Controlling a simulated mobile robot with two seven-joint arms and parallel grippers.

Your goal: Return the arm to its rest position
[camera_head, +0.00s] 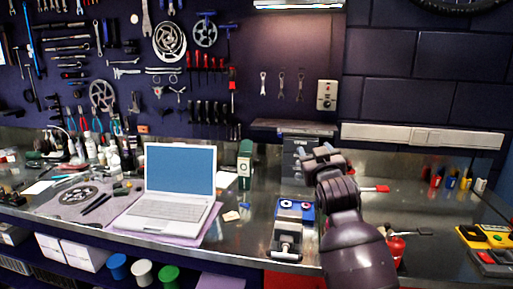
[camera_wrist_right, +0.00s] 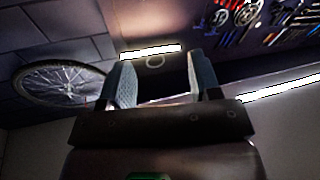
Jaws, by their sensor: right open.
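My right arm comes up from the bottom right of the head view, and its gripper (camera_head: 322,155) is raised over the bench, in front of a grey case at the back. In the right wrist view the two fingers of this gripper (camera_wrist_right: 157,85) stand well apart with nothing between them. The wrist camera faces the upper wall and a lit lamp (camera_wrist_right: 151,51). My left gripper does not show in either view.
The metal bench (camera_head: 250,258) holds an open laptop (camera_head: 178,185), a blue-topped vise (camera_head: 292,222), a green box (camera_head: 245,160) and yellow tools (camera_head: 485,236) at the right. A tool wall stands behind. A wheel (camera_wrist_right: 52,84) hangs on the wall.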

